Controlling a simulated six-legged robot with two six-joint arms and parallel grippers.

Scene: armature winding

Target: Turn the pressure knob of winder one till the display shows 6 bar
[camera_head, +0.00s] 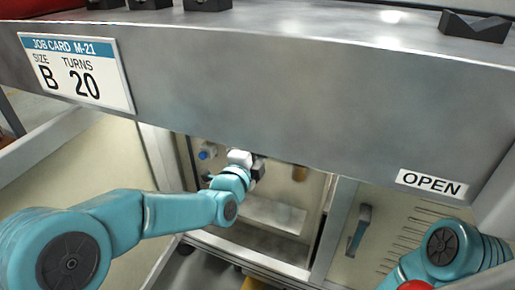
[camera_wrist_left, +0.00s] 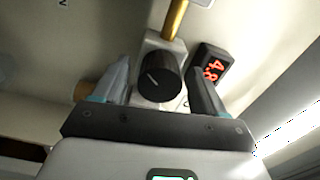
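The pressure knob (camera_wrist_left: 160,84) is a black ribbed cylinder with a white pointer line, on a grey valve block in the left wrist view. The red display (camera_wrist_left: 212,68) beside it reads 4.8. My left gripper (camera_wrist_left: 158,82) is open, with one finger on each side of the knob and gaps to it. In the head view my left gripper (camera_head: 250,165) reaches into the recess under the metal top, and the knob there is hidden. My right arm (camera_head: 450,250) shows at the lower right, but its gripper is not in view.
A brass pipe (camera_wrist_left: 175,20) runs into the valve block. A blue fitting (camera_head: 207,151) sits left of my left gripper in the recess. The metal top's front panel (camera_head: 250,90) overhangs the arm. A door with a handle (camera_head: 360,228) is to the right, below an OPEN label (camera_head: 431,184).

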